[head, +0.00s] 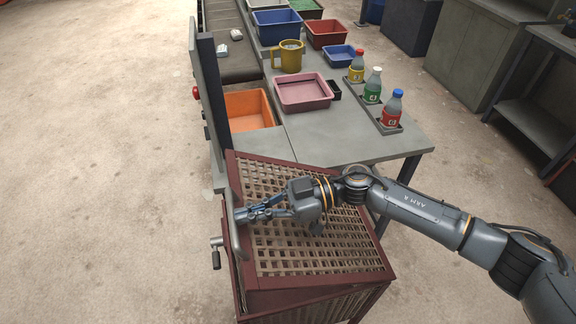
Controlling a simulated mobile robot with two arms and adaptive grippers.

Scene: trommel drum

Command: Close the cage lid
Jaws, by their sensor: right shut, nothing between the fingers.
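The cage (312,304) has a red-brown frame and stands in the lower middle of the head view, at the near end of the grey table. Its lid (290,250), a tan lattice panel in a red-brown frame, lies over the top and looks slightly tilted; I cannot tell whether it is fully seated. My right gripper (242,216) is shut and empty. Its fingers point left over the lid's left edge, and whether they touch it is unclear. My right forearm and wrist hide part of the lid's right side. My left gripper is not in view.
A grey crank (216,256) sticks out left of the cage. An orange bin (247,108), a pink tray (302,92), a yellow mug (288,56) and several bottles (392,108) in a holder are beyond the cage. The floor at left is clear.

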